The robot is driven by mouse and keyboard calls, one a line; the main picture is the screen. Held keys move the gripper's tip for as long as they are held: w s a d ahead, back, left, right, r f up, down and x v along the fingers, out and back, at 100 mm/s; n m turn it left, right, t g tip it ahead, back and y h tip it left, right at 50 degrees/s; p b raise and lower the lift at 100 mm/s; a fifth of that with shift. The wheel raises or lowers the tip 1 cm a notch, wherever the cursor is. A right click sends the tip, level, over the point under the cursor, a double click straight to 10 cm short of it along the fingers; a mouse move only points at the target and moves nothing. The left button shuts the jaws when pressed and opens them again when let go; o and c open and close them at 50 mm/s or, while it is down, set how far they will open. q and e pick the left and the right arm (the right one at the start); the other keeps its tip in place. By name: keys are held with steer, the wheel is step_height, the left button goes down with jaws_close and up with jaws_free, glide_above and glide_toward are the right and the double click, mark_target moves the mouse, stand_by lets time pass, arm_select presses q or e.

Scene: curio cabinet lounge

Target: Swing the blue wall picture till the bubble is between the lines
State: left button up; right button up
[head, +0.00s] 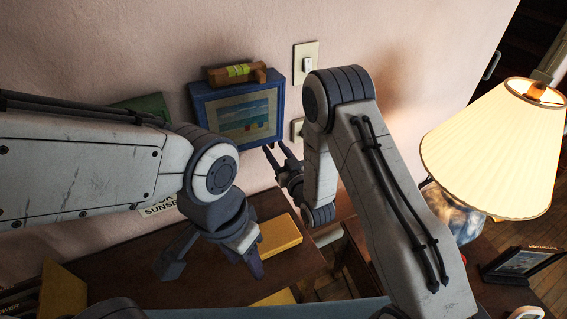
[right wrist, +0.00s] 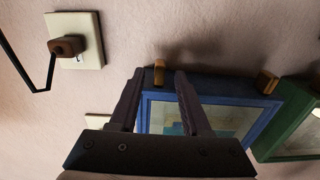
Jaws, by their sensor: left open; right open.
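The blue-framed picture (head: 194,106) hangs on the pink wall, with a beach scene inside. A wooden level (head: 216,76) with a yellow-green vial (head: 238,70) lies along its top; the bubble and lines are too small to read. My right gripper (head: 275,146) is open and empty just below the picture's lower right corner. In the right wrist view its fingers (right wrist: 159,72) overlap the near end of the blue frame (right wrist: 225,84); I cannot tell whether they touch it. My left gripper (head: 213,262) is open and empty, low over the brown shelf.
A green frame (head: 147,104) hangs left of the picture, partly behind my left arm. A light switch plate (head: 306,50) is right of it. A lit lamp (head: 500,150) and a small framed picture (head: 520,262) stand at the right. A yellow book (head: 279,237) lies on the shelf.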

steer(key=b+v, duration=0.1)
steer(key=v, duration=0.5)
steer(key=shift+s+b, duration=0.4)
steer(key=shift+d, duration=0.1)
steer(key=s+a+r+n+g+h, duration=0.25)
steer(key=s+a+g, duration=0.25)
steer(key=s+g, duration=0.3)
steer(key=s+d+r+g+h, duration=0.1)
steer(key=s+g, duration=0.3)
steer(key=s, duration=0.7)
steer(key=s+d+r+g+h, duration=0.2)
steer(key=s+d+r+g, duration=0.2)
steer(key=s, duration=0.7)
steer(key=shift+d+n+g, duration=0.3)
steer(key=shift+n, duration=0.15)
